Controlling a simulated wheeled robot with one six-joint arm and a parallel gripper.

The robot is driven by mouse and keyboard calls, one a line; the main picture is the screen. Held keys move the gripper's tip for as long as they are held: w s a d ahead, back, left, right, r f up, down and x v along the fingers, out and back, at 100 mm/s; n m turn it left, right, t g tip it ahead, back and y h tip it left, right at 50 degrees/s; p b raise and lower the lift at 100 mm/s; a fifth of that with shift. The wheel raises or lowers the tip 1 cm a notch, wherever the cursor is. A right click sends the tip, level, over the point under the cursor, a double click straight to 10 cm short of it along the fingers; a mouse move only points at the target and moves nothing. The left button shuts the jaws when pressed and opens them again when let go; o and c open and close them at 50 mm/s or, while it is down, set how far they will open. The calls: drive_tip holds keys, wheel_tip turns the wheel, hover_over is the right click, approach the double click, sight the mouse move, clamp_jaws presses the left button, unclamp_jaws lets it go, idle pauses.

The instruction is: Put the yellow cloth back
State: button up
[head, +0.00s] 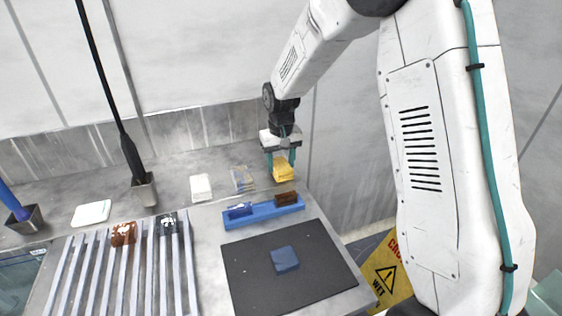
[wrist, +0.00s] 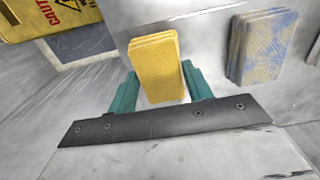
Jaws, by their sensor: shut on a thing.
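The yellow cloth (head: 283,173) is a small thick folded pad at the right end of the back row on the grey counter. My gripper (head: 281,160) is over it with teal fingers pointing down. In the wrist view the yellow cloth (wrist: 157,66) sits between the two teal fingers of my gripper (wrist: 163,86), which is shut on it. I cannot tell whether the cloth touches the counter. A beige and blue stained cloth stack (head: 242,179) lies just left of it; it also shows in the wrist view (wrist: 262,45).
A white pad (head: 200,187) lies further left. In front is a blue holder (head: 264,215) with a blue and a brown block. A dark mat (head: 300,288) bears a blue cloth (head: 285,260). A slatted rack (head: 75,275) stands left. A yellow caution sign (head: 388,272) is beyond the right edge.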

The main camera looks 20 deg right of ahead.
sight(281, 164)
drive_tip(key=o, duration=0.9)
drive_tip(key=shift+f, duration=0.15)
drive_tip(key=shift+o, duration=0.2)
wheel_tip(281, 164, up, 12)
drive_tip(key=s+d+r, duration=0.1)
drive_tip(key=s+r, duration=0.6)
drive_tip(key=s, duration=0.2)
drive_tip(key=s+d+t, duration=0.1)
drive_tip(key=s+d, duration=0.1)
drive_tip(key=s, duration=2.6)
drive_tip(key=shift+r, duration=0.2)
